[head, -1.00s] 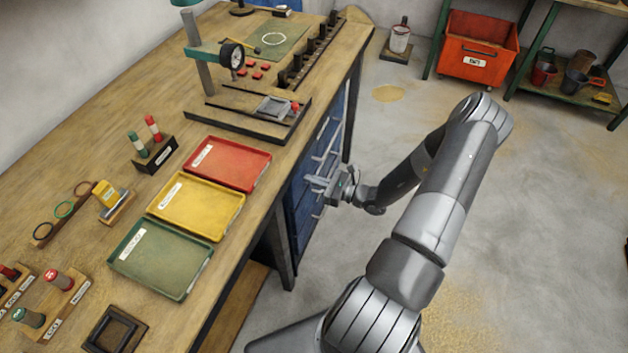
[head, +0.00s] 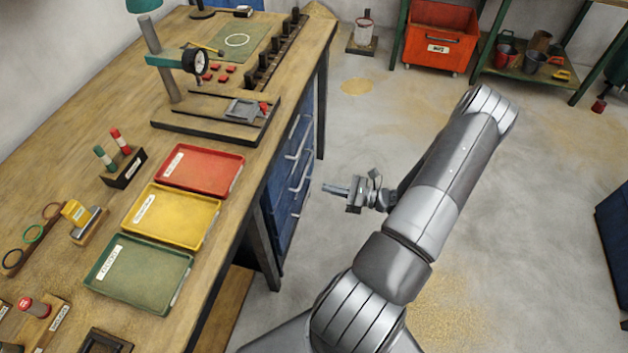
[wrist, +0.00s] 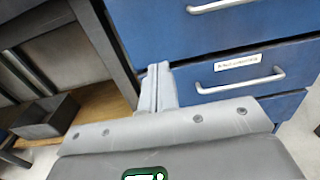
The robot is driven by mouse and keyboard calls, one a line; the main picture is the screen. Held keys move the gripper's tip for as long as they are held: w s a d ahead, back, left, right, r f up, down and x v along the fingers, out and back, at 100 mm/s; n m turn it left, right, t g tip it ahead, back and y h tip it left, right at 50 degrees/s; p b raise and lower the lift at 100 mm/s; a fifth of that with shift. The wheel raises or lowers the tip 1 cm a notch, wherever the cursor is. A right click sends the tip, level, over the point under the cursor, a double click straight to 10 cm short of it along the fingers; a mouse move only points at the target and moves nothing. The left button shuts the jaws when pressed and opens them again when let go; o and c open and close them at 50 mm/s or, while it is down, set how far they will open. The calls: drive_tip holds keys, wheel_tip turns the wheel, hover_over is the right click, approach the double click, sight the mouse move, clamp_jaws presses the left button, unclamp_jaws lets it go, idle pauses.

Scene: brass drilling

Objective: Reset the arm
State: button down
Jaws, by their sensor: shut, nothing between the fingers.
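My gripper (head: 336,189) hangs in free air to the right of the workbench, beside the blue drawer cabinet. Its fingers are together with nothing between them and point left toward the cabinet. In the wrist view the shut fingers (wrist: 158,88) stand in front of the cabinet's left edge. My arm reaches up from the bottom of the head view and folds back down to the gripper.
The workbench (head: 60,145) carries a red tray (head: 203,170), a yellow tray (head: 172,216), a green tray (head: 139,275) and a drilling fixture (head: 215,118). Open concrete floor lies right of my arm. An orange bin (head: 440,37) and a green shelf (head: 525,66) stand at the back.

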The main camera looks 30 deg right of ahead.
drive_tip(key=s+a+r+n+g+h, duration=0.1)
drive_tip(key=a+r+n+g, duration=0.35)
drive_tip(key=r, duration=0.25)
drive_tip(key=s+a+r+n+g+h, duration=0.1)
drive_tip(key=a+r+n+g+h, duration=0.1)
drive_tip(key=a+r+n+g, duration=0.35)
drive_tip(key=a+r+n+g+h, duration=0.1)
drive_tip(key=a+r+n+g, duration=0.2)
drive_tip(key=r+n, duration=0.45)
drive_tip(key=s+a+r+n+t+h, duration=0.3)
drive_tip(key=s+r, duration=0.3)
drive_tip(key=r, duration=0.4)
drive_tip(key=s+a+r+n+t+h, duration=0.2)
drive_tip(key=s+a+r+n+h, duration=0.2)
drive_tip(key=r, duration=0.6)
drive_tip(key=shift+s+n+t+h, duration=0.4)
drive_tip(key=shift+s+n+h, duration=0.6)
drive_tip(key=shift+n, duration=0.25)
drive_tip(key=shift+a, duration=0.1)
